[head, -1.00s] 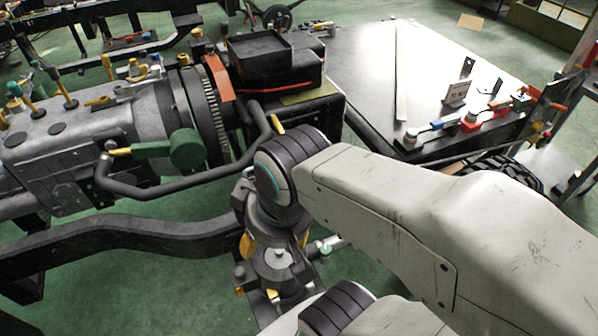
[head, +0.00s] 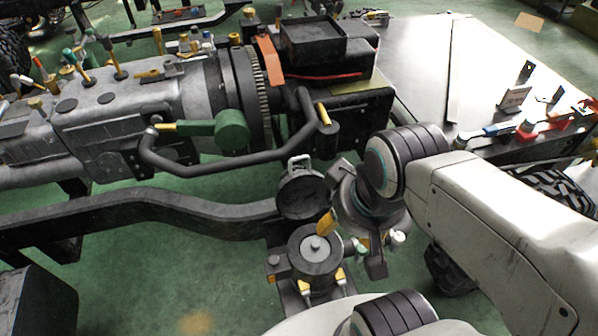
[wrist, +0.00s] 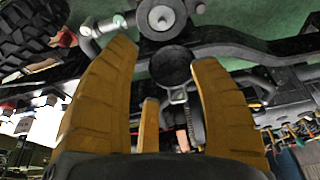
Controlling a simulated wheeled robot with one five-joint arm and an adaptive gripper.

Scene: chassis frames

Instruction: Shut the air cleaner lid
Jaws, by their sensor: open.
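The air cleaner (head: 297,252) is a dark round canister with a pale centre stud, low in the middle of the head view. Its lid (head: 302,196) stands open, tilted up behind the canister, with a pale latch loop (head: 298,163) at its top. My gripper (head: 342,232) is just right of the lid and canister, with yellow-padded fingers, open and empty. In the wrist view, the lid (wrist: 172,66) shows between and beyond my spread fingers (wrist: 166,60), and the canister (wrist: 158,20) is above it. Whether any finger touches the lid is unclear.
A black chassis rail (head: 130,207) runs left of the air cleaner. An engine with a bent dark pipe (head: 225,165) and green cylinder lies behind.

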